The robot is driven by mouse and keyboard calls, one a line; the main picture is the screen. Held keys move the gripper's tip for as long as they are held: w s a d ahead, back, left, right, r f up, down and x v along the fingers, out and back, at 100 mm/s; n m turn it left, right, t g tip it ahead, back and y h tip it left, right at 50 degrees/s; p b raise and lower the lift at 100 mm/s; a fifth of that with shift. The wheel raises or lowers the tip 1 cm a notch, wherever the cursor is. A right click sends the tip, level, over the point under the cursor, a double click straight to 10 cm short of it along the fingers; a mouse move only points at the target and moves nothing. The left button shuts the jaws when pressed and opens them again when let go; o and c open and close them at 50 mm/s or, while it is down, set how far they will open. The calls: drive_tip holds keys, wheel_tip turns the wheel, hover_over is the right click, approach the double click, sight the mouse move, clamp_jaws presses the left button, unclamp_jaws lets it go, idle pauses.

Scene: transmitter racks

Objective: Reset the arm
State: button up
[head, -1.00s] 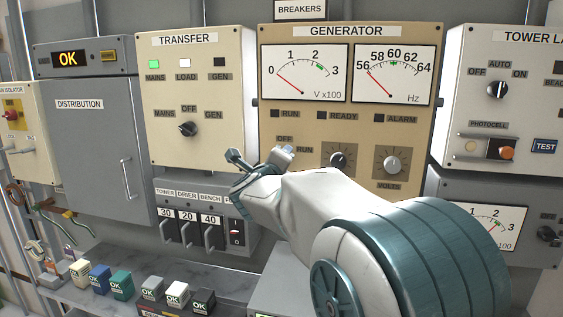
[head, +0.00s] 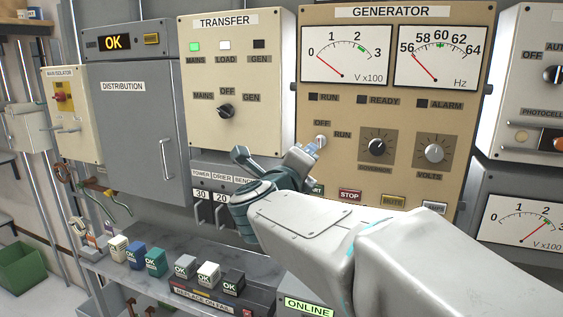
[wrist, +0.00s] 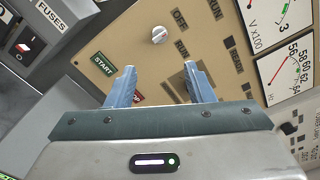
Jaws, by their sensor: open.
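My gripper (head: 275,156) is in front of the lower left of the tan generator panel (head: 455,130). Its two blue-grey fingers stand apart with nothing between them, as the wrist view also shows (wrist: 160,82). The OFF/RUN knob (head: 320,140) is just beyond the right fingertip in the head view; in the wrist view this light round knob (wrist: 159,35) lies ahead of the gap between the fingers. I cannot tell the exact distance. My arm hides part of the breaker row and the panel's lower edge.
The transfer panel (head: 240,140) and grey distribution cabinet (head: 125,135) are at left. A grey shelf (head: 165,245) below carries several small OK blocks, including a teal one (head: 156,262). A green crate (head: 20,268) is at lower left. The START button (wrist: 103,64) is near the left finger.

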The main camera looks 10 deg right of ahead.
drive_tip(key=s+a+f+n+g+y, duration=0.1)
drive_tip(key=s+a+f+n+y, duration=0.1)
drive_tip(key=a+f+n+y, duration=0.6)
drive_tip(key=s+a+f+n+g+y, duration=0.15)
drive_tip(key=f+n+y, duration=0.25)
drive_tip(key=n, duration=0.8)
drive_tip(key=s+d+f+n+g+h, duration=0.1)
drive_tip(key=s+d+f+n+g, duration=0.2)
drive_tip(key=s+f, duration=0.4)
drive_tip(key=s+d+f+n+g+h, duration=0.1)
drive_tip(key=s+d+f+n+g, duration=0.2)
drive_tip(key=s+f+n+g, duration=0.3)
drive_tip(key=s+f+n, duration=0.1)
drive_tip(key=s, duration=0.4)
drive_tip(key=shift+s+f+n, duration=0.25)
drive_tip(key=shift+s+n, duration=0.05)
drive_tip(key=shift+s, duration=0.05)
drive_tip(key=shift+g, duration=0.25)
